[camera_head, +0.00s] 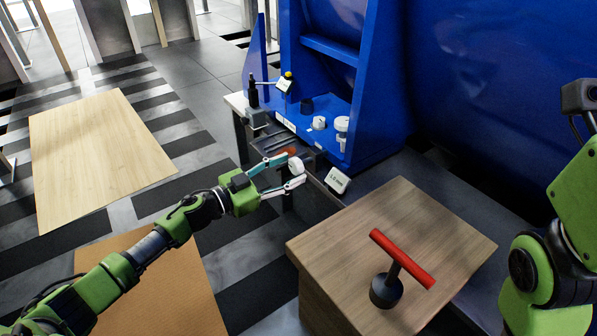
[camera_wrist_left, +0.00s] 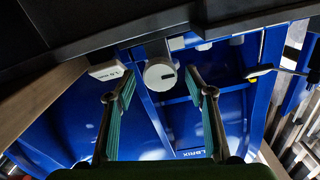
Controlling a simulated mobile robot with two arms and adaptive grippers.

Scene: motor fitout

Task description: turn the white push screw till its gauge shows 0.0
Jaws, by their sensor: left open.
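The white push screw (camera_head: 296,165) has a round knob and sits at the edge of the blue machine's front fixture. It also shows in the left wrist view as a white disc with a dark mark (camera_wrist_left: 159,74). Its gauge (camera_head: 337,180) is a small white display to the right of it; it seems to read 1.0 mm, though the digits are small. My left gripper (camera_head: 292,171) is open, its teal-padded fingers pointing at the knob. In the left wrist view the open fingers (camera_wrist_left: 160,95) lie on either side below the knob, with gaps showing.
A wooden block table (camera_head: 420,225) at the front right carries a red-handled tool (camera_head: 402,258). A pale wooden board (camera_head: 95,155) lies at the left.

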